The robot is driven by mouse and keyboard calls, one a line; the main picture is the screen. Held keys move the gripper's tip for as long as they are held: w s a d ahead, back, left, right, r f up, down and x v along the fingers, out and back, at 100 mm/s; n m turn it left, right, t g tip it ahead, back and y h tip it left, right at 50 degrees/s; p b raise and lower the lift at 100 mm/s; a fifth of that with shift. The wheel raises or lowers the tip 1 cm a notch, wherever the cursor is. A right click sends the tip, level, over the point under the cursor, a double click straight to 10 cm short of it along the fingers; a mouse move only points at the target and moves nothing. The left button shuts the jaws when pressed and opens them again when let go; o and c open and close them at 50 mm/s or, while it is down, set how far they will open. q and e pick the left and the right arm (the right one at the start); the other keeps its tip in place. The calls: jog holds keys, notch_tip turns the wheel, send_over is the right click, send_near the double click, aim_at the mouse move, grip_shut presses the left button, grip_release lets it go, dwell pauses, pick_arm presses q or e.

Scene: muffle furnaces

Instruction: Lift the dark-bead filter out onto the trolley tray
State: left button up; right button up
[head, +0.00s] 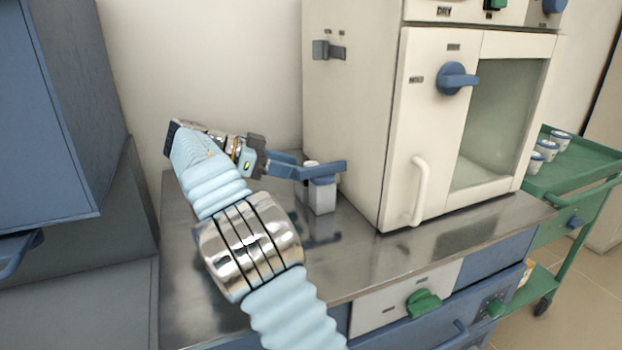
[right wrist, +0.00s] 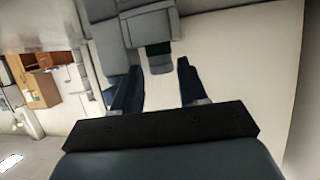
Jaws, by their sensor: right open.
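My right gripper (head: 318,169) is over the metal bench, left of the furnace, with its blue fingers open. Below and partly behind the fingers stands a small grey-white housing (head: 321,198). A pale rounded top shows beside the fingers. In the right wrist view, the open fingers (right wrist: 158,68) have a grey block with a dark section (right wrist: 157,48) beyond them, lined up with the gap. I cannot tell whether the dark section is the dark-bead filter. The green trolley tray (head: 565,182) is at the far right. My left gripper is not in view.
The cream furnace (head: 391,140), with a blue knob and a white handle, stands on the steel bench (head: 400,258) right of my gripper. Several white-and-blue cups (head: 546,148) sit on the trolley. A blue cabinet (head: 60,110) is at the left.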

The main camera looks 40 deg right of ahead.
jog(key=x, duration=0.3)
jog(key=shift+s+d+f, duration=0.1)
jog(key=shift+d+f, duration=0.05)
jog(key=shift+d, duration=0.05)
jog(key=c, duration=0.7)
